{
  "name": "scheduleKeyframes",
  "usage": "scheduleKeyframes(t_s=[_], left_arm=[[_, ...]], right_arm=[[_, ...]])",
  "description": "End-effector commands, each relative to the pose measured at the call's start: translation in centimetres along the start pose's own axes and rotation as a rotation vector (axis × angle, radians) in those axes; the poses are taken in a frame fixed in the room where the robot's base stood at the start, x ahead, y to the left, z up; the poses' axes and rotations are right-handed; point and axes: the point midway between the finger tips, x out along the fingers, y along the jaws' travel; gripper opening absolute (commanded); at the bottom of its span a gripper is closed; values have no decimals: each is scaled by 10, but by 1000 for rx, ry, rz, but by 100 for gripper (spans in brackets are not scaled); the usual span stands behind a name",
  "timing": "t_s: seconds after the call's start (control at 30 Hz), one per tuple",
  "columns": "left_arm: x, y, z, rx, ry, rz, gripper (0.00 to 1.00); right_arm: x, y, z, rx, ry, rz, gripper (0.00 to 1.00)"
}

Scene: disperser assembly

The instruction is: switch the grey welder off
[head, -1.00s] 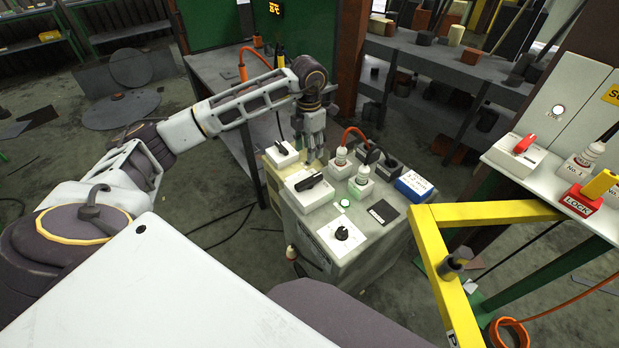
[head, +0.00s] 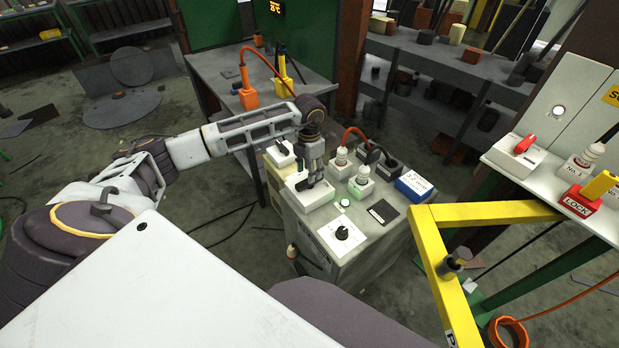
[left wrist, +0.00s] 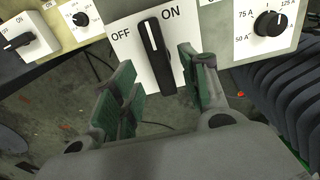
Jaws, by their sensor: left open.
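The grey welder (head: 365,243) is the grey box in the middle of the head view, with switches and sockets on top. Its switch plate (head: 309,201) is white; in the left wrist view the black knob (left wrist: 157,58) stands on it below the words OFF and ON. I cannot tell for sure which word the knob points to. My left gripper (head: 314,181) is open, pointing down over this plate and hiding most of the knob in the head view. In the left wrist view its green-padded fingers (left wrist: 158,90) are on either side of the knob. My right gripper is out of view.
A yellow frame (head: 480,214) stands to the right, beside a white panel with a red switch (head: 525,144).

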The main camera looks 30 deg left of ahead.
Motion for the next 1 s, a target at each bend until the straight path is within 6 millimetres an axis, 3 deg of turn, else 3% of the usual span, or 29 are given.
scheduleKeyframes(t_s=[0.33,0.77,1.0], left_arm=[[36,-1,0,1,1,-1,45],[43,0,0,1,0,0,45],[42,0,0,1,0,0,15]], right_arm=[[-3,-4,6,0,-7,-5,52],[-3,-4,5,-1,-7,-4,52],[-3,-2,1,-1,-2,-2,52]])
